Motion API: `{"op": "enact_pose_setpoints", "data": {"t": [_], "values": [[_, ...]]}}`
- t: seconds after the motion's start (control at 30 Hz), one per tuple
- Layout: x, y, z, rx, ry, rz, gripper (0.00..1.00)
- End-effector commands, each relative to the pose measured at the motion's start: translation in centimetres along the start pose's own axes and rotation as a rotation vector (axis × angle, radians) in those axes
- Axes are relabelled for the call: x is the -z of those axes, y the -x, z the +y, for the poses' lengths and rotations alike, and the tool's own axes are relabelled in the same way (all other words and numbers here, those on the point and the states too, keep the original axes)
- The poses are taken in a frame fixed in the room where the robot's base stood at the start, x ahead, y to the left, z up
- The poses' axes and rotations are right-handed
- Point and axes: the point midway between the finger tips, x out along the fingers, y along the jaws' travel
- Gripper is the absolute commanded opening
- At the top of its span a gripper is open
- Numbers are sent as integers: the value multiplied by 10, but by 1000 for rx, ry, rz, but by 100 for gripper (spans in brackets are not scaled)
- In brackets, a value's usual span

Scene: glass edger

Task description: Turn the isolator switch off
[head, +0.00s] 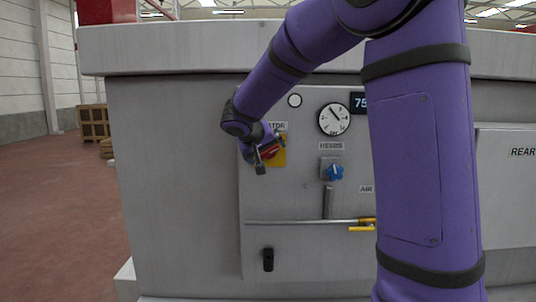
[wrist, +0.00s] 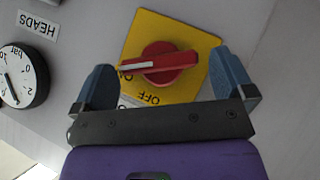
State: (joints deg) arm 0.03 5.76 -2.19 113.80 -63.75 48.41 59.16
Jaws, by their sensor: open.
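The isolator switch (wrist: 160,62) is a red rotary handle on a yellow plate (wrist: 150,30). In the wrist view its bar lies almost level, with a white line on its left half. The word OFF shows upside down below the handle; another marking by the white end is partly hidden. In the head view the red handle (head: 269,152) and yellow plate (head: 280,156) are partly covered by my gripper (head: 269,157). My gripper (wrist: 163,66) is open, with one blue-grey finger on each side of the handle. I cannot tell whether the fingers touch it.
A round pressure gauge (head: 334,119) and a blue HEADS knob (head: 335,172) sit right of the switch.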

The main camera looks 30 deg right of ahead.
Motion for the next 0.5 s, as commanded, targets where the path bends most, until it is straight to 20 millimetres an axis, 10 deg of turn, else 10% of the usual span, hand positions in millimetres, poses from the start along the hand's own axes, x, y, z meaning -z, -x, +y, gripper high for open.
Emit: {"op": "enact_pose_setpoints", "data": {"t": [0.5], "values": [[0, -23, 0, 0, -1, 0, 100]]}}
